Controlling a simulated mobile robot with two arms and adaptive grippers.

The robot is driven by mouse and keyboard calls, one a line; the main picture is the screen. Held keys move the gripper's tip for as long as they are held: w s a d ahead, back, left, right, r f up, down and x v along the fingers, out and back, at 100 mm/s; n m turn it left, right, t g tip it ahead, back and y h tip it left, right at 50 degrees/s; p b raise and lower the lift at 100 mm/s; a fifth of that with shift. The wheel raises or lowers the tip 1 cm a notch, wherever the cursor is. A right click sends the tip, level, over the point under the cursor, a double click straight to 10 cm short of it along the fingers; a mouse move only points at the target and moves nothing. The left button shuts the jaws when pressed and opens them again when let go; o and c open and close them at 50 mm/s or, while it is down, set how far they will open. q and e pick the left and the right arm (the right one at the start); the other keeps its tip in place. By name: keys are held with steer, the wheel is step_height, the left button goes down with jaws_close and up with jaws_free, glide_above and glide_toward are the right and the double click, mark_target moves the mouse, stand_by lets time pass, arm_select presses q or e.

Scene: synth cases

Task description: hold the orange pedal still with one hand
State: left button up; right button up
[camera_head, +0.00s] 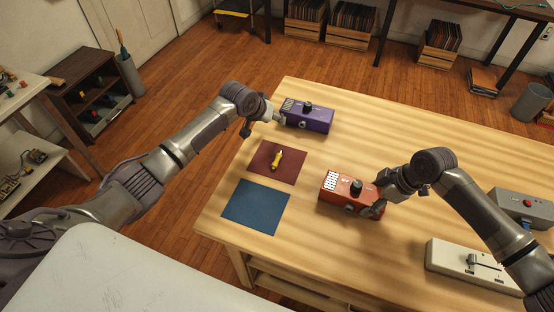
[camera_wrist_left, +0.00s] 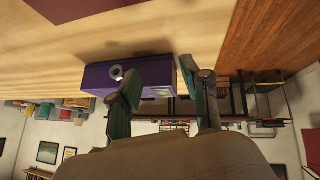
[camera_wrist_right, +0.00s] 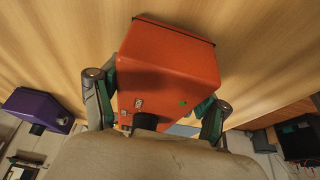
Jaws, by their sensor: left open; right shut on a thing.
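The orange pedal (camera_head: 340,191) stands on the wooden table, with a black knob and a white slotted panel on top. My right gripper (camera_head: 377,196) is shut on its right end. In the right wrist view the orange pedal (camera_wrist_right: 168,75) sits between the two fingers of that gripper (camera_wrist_right: 158,112). My left gripper (camera_head: 277,118) is open beside the left end of the purple pedal (camera_head: 308,117) at the back of the table. In the left wrist view the purple pedal (camera_wrist_left: 150,75) shows behind one finger of the open gripper (camera_wrist_left: 165,85).
A yellow object (camera_head: 277,159) lies on a dark red mat (camera_head: 289,173), with a blue mat (camera_head: 256,207) in front of it. The table middle (camera_head: 400,130) is clear.

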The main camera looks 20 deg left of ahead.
arm_select(q)
steer(key=s+d+r+g, duration=0.3)
steer(key=s+d, duration=0.1)
step_height(320, 180, up, 4)
steer(key=g+y, duration=0.2)
steer(key=g, duration=0.2)
glide_above(275, 162)
steer(key=shift+m, duration=0.3)
step_height(275, 162, down, 11)
steer(key=shift+s+f, duration=0.1)
steer(key=shift+f, duration=0.1)
jaws_close()
